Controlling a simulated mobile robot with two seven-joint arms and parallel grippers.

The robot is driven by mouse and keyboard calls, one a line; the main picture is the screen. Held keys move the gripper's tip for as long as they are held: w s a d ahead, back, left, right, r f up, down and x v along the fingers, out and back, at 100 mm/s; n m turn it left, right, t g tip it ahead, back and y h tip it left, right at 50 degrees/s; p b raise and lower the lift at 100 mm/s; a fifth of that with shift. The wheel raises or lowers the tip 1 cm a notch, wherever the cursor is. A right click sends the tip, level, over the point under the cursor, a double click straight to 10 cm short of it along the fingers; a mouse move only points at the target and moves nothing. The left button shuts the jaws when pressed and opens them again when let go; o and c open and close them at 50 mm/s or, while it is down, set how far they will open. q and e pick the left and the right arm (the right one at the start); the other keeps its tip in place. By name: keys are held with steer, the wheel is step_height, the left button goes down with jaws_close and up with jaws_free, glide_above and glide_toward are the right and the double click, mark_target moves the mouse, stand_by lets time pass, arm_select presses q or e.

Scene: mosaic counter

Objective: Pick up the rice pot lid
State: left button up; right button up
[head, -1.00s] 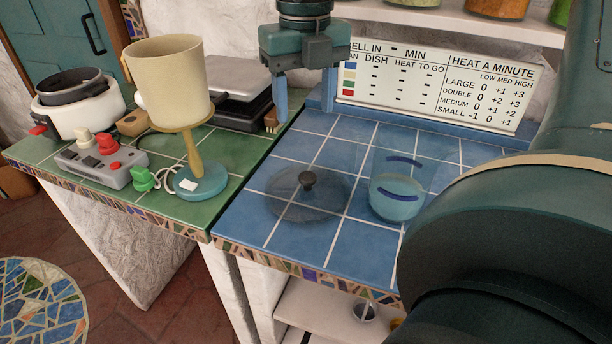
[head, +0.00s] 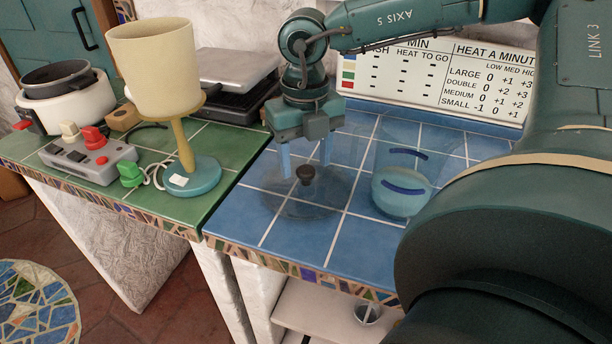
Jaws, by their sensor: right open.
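The rice pot lid (head: 291,205) is a see-through glass disc with a dark round knob (head: 306,174). It lies on the blue tiled counter in the head view. My right gripper (head: 305,165) points down just above and behind the knob. Its two light-blue fingers are apart, one on each side of the knob as seen here, with nothing held between them. I cannot tell whether the fingers reach the knob's depth. My left gripper is not in view.
A clear glass container with blue marks (head: 404,190) stands just right of the lid. On the green counter at left are a lamp (head: 152,70), a power strip (head: 88,155), a white pot (head: 65,104) and a grill (head: 232,85). A sign (head: 440,75) leans behind.

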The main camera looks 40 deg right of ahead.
mark_target(306, 179)
steer(key=shift+f, duration=1.45)
steer(key=shift+c, duration=0.3)
steer(key=c, duration=1.1)
